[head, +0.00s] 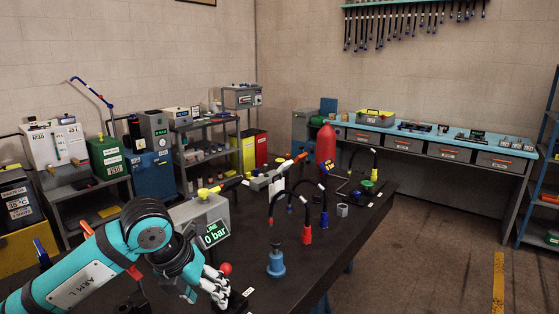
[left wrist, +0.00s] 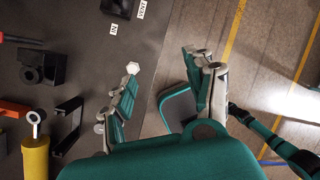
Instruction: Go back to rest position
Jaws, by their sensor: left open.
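My left gripper (head: 217,287) is low in the head view, by the near edge of the dark table (head: 320,255). In the left wrist view its two fingers (left wrist: 163,66) stand wide apart with nothing between them. One finger shows against the table and the other against the floor. The grey box with the green "0 bar" display (head: 213,233) stands just behind my left wrist, and a red ball (head: 225,268) is beside the gripper. My left arm hides part of the table. I do not see my right gripper.
Black hoses (head: 303,184) with red and blue ends arch over the table. A blue fitting (head: 276,263) stands right of my gripper, and a red cylinder (head: 325,146) farther back. A yellow cylinder with a ring (left wrist: 35,155) shows in the wrist view. Open floor lies at the right.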

